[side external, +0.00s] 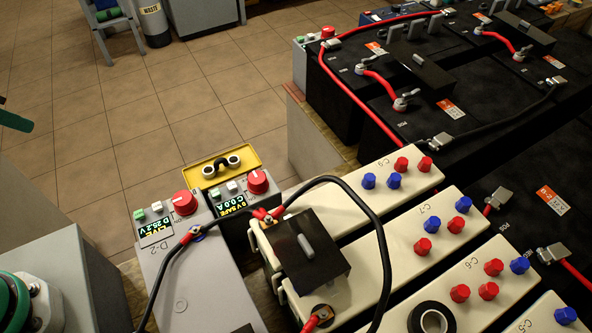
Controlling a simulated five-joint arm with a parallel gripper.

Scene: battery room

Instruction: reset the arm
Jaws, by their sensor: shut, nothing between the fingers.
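My gripper is not in view. At the lower left edge, a green and grey round part, cut off by the frame, looks like part of my arm. A dark green rounded piece juts in at the left edge higher up; I cannot tell what it belongs to. Nearby stands a grey unit marked D-2 (185,275), with a lit display (156,232) reading LIVE 25.2V and a red knob (186,203).
Cream battery cells (375,235) with red and blue caps fill the lower right. A black cover (306,250) and a black cable (372,210) lie over them. A yellow tray (225,167) holds a small link. Black batteries (480,140) stand upper right. Tiled floor (120,110) is open upper left.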

